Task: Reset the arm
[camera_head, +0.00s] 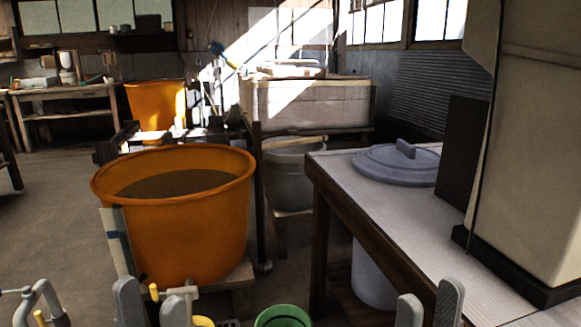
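My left gripper (151,305) shows at the bottom edge, left of the middle. Its two grey fingers stand upright and apart, with no object visibly held between them. My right gripper (429,305) shows at the bottom edge, right of the middle, by the front of the table. Its two grey fingers are also apart, and I see nothing held there. Only the finger ends show; the rest of both arms is below the picture. No mould can be made out.
A large orange tub (215,230) of dark liquid stands ahead, left of centre. A wooden table (395,220) bearing a grey lid (400,163) and a tall pale box (530,150) is on the right. A green bucket (283,317) sits low between the grippers. Open floor (50,200) lies left.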

